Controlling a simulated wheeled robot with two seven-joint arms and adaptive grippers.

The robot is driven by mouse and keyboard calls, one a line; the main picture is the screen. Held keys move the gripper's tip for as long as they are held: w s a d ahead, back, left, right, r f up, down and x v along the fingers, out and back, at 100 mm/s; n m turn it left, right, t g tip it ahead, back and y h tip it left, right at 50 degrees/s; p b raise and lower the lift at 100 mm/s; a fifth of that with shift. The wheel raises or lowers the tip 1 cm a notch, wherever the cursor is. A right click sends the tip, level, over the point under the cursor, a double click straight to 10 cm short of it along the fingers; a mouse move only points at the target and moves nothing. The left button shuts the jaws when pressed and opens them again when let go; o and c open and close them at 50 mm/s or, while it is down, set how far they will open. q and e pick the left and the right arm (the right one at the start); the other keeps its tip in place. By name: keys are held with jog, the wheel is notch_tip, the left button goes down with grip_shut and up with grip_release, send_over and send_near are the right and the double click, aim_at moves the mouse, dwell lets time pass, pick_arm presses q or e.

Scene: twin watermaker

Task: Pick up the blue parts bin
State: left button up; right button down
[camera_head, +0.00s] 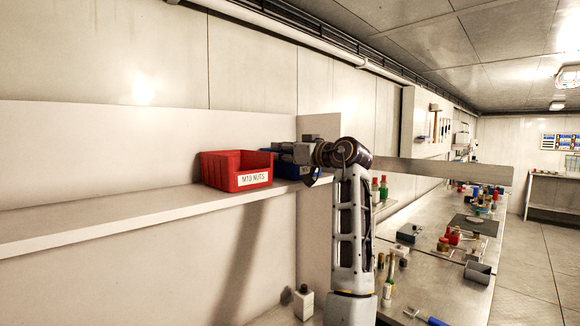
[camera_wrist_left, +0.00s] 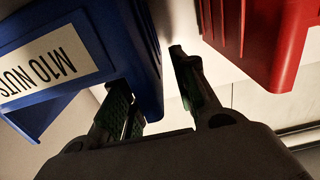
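The blue parts bin (camera_head: 291,166) sits on the wall shelf, partly hidden behind my left gripper (camera_head: 284,152). In the left wrist view the blue bin (camera_wrist_left: 85,50) fills the upper left, with a white "M10 NUTS" label. My left gripper (camera_wrist_left: 150,80) has its fingers apart. The lower corner of a blue side wall shows between them, with a gap to the right finger. I cannot tell whether the left finger touches the bin. My right gripper is in neither view.
A red bin (camera_head: 237,169) labelled "M10 NUTS" stands close to the left of the blue bin on the shelf (camera_head: 120,222). An upright panel (camera_head: 318,126) rises at the shelf's right end. A metal bench (camera_head: 440,290) with bottles and tools stands at right.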

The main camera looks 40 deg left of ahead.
pick_arm(q)
jog(key=shift+a+r, duration=0.1)
jog(key=shift+a, duration=1.15)
jog(key=shift+w, duration=0.1)
grip_shut()
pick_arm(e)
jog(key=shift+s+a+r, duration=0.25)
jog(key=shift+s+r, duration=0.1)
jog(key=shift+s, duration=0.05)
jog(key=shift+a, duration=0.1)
